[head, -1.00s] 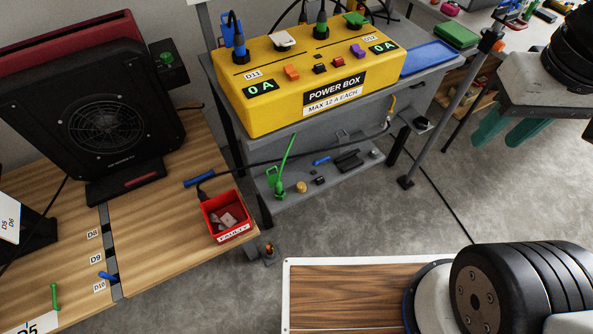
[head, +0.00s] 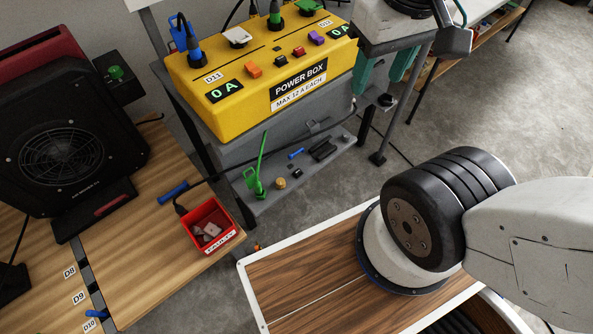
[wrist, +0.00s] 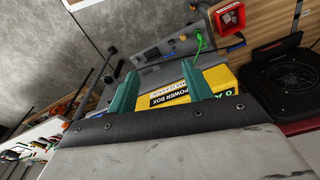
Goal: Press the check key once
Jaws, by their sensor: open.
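The yellow power box (head: 262,75) stands on a grey stand. Its top carries an orange key (head: 253,69), a black key (head: 280,61), a red key (head: 298,51) and a purple key (head: 316,38). I cannot read which one is the check key. Both displays read 0 A. My gripper (head: 380,80) is at the box's right end, its teal fingers apart and empty, partly hidden by the box and my arm. In the wrist view the gripper (wrist: 158,72) shows both fingers, with part of the power box (wrist: 168,92) between and beyond them.
A wooden bench (head: 150,260) at left holds a black fan unit (head: 65,150) and a red faulty bin (head: 208,232). A lower grey shelf (head: 325,172) holds a green clip and small parts. Cables rise from the box's back.

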